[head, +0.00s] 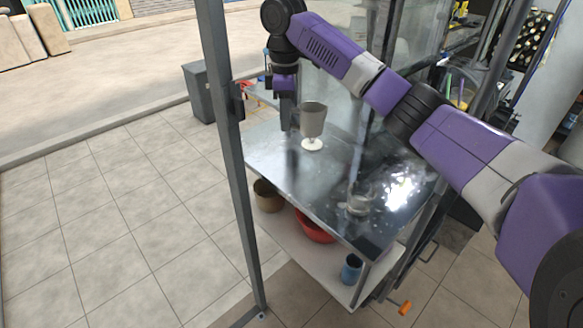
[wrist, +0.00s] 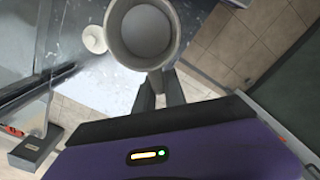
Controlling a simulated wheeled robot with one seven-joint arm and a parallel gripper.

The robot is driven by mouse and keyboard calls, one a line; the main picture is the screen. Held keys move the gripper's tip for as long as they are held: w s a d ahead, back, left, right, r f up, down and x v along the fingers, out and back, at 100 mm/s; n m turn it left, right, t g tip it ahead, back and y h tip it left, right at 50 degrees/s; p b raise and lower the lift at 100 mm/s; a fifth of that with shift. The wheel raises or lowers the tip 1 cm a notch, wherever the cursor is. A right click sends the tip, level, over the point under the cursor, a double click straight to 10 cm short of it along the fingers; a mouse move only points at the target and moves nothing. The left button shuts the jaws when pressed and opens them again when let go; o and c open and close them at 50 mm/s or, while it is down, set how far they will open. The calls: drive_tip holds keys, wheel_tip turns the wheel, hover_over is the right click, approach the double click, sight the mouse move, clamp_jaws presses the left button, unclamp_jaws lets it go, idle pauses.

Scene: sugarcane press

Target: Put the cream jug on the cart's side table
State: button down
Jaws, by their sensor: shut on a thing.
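The cream jug (head: 313,118) looks grey-beige in the head view and upright. In the wrist view the jug (wrist: 146,34) is seen from above, with its round mouth open at the top of the picture. My gripper (head: 291,114) is at the jug's left side in the head view and shut on it; its fingers (wrist: 160,90) meet the jug's near edge in the wrist view. The cart's side table (head: 275,155) is a shiny metal top below the jug. The jug appears to be over this top; any gap under its base is hard to tell.
A small white round thing (head: 312,145) stands on the top just below the jug; it also shows beside it in the wrist view (wrist: 94,39). A frame post (head: 232,150) rises at left. Bowls, one red (head: 315,228), sit on the lower shelf.

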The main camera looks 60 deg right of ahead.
wheel_tip(320, 180, down, 15)
drive_tip(key=shift+f, duration=0.1)
idle(0.4)
drive_tip(key=shift+f, duration=0.15)
drive_tip(key=c, duration=1.4)
unclamp_jaws()
drive_tip(key=shift+c, duration=0.2)
wheel_tip(320, 180, up, 12)
drive_tip(key=shift+r, duration=0.2)
